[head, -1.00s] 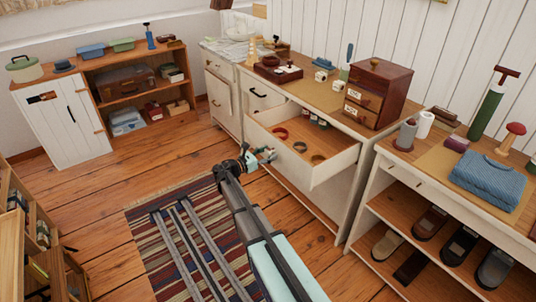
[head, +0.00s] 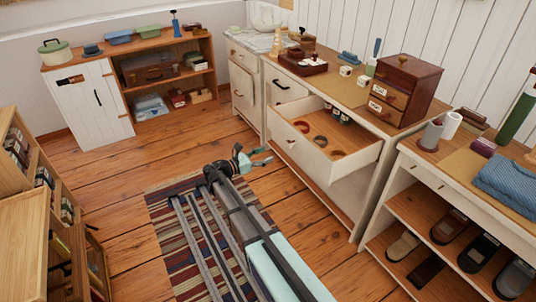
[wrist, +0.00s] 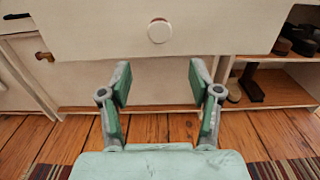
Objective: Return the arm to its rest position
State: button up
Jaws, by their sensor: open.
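My gripper (head: 262,157) is at the end of my arm above the striped rug, in front of the open drawer (head: 325,168). Its fingers are spread and nothing is between them. In the wrist view my gripper (wrist: 158,85) shows two green and grey fingers apart. They point at the white drawer front (wrist: 100,32) with its round pale knob (wrist: 160,31). A gap appears to separate the fingers from the drawer in the head view. The drawer is pulled out and holds several small rings and jars.
The rug (head: 170,235) and bare floor (head: 125,190) lie around my arm. A low cabinet (head: 92,100) stands at the back left, wooden shelving (head: 30,235) at the left. A shoe bench (head: 400,195) is at the right, close to the drawer unit.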

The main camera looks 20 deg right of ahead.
dwell(0.4)
jog(key=s+a+f+m+g+y+p, duration=0.15)
jog(key=s+f+m+y, duration=0.4)
jog(key=s+f, duration=0.55)
jog(key=s+a+f+m+g+y+p, duration=0.1)
jog(key=s+a+f+m+g+y, duration=0.2)
jog(key=s+f+m, duration=0.65)
jog(key=s+a+f+m+g+y+p, duration=0.1)
jog(key=s+a+f+g+y+p, duration=0.1)
jog(key=s, duration=1)
jog(key=s+a+f+m+g+y+p, duration=0.1)
jog(key=s+y, duration=0.3)
jog(key=s, duration=0.9)
jog(key=s+a+f+m+g+y+p, duration=0.2)
jog(key=s+a+f+m+y+p, duration=0.1)
jog(key=s, duration=1)
jog(key=shift+s+a+g+p, duration=0.15)
jog(key=shift+s+g+p, duration=0.05)
jog(key=shift+g+p, duration=0.15)
